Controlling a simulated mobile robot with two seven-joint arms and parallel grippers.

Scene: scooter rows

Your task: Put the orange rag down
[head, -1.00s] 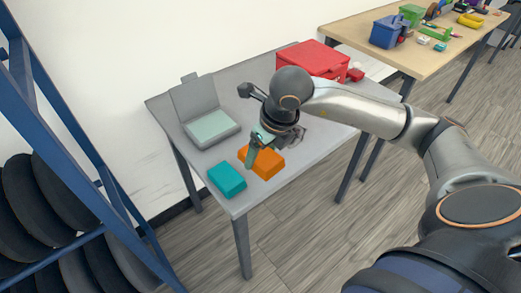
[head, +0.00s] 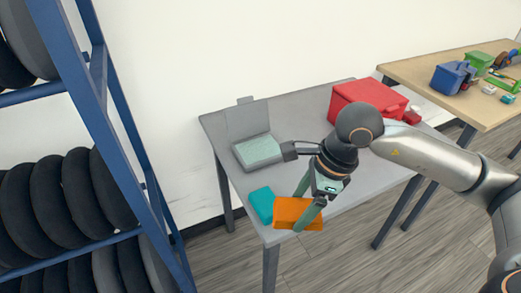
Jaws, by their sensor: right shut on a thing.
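The orange rag (head: 287,212) is a thick flat block shape at the table's front edge in the head view. My right gripper (head: 304,202) is shut on it, with one finger on the near face and the other behind. The rag overlaps the edge in the picture; I cannot tell whether it touches the table. A teal block-shaped rag (head: 261,205) lies just left of it on the grey table (head: 300,120). My left gripper is not in view.
A grey open case with a pale green inside (head: 258,150) stands at the table's back left. A red toolbox (head: 365,97) is at the back right. The table's middle is clear. A blue rack (head: 88,80) with black tyres stands left; a wooden table (head: 445,65) stands right.

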